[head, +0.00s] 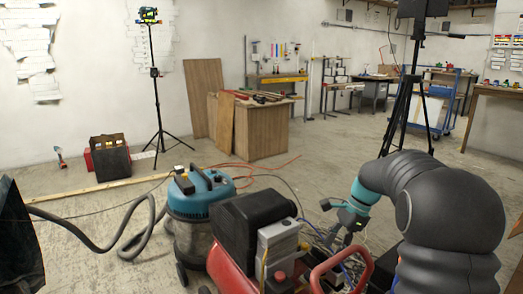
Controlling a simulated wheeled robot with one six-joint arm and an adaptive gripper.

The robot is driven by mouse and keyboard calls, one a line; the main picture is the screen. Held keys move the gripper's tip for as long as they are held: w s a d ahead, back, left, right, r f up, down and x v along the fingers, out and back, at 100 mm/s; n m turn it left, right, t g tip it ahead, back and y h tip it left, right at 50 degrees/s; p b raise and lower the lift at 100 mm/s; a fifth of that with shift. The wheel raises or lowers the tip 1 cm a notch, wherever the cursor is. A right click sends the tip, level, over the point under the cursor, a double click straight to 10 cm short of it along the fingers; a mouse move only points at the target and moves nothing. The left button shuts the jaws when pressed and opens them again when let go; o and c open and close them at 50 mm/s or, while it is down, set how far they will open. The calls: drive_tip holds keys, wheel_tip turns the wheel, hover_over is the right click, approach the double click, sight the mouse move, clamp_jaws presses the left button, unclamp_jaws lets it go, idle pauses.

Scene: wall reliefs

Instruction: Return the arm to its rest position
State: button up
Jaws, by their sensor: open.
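My arm rises at the right of the head view as thick dark grey links, bent over and reaching down to the left. It ends in a teal wrist and my dark gripper (334,222). The gripper is open and nothing shows between its fingers. It hangs just behind and to the right of the red compressor (228,254), as seen in the picture. I cannot tell its exact distance from the compressor. Part of the arm's lower end is cut off by the picture's bottom edge.
A teal and grey vacuum (200,200) with a hose stands left of the compressor. A black tripod (407,105) stands behind my arm. A wooden cabinet (258,130) and a lamp stand (155,85) are farther back. Orange and dark cables lie on the floor. Open floor (330,150) lies beyond the gripper.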

drive_tip(key=s+a+r+n+t+h, duration=0.2)
drive_tip(key=s+r+n, duration=0.1)
drive_tip(key=s+r, duration=0.3)
drive_tip(key=s+a+r+n+t+h, duration=0.2)
drive_tip(key=s+r+n+t, duration=0.15)
drive_tip(key=s, duration=0.35)
drive_tip(key=s+f+n, duration=0.2)
drive_tip(key=s+n, duration=0.7)
drive_tip(key=s, duration=0.7)
drive_tip(key=shift+s+a+f+t, duration=0.15)
drive_tip(key=shift+s+a+t, duration=0.1)
drive_tip(key=shift+a+t, duration=0.15)
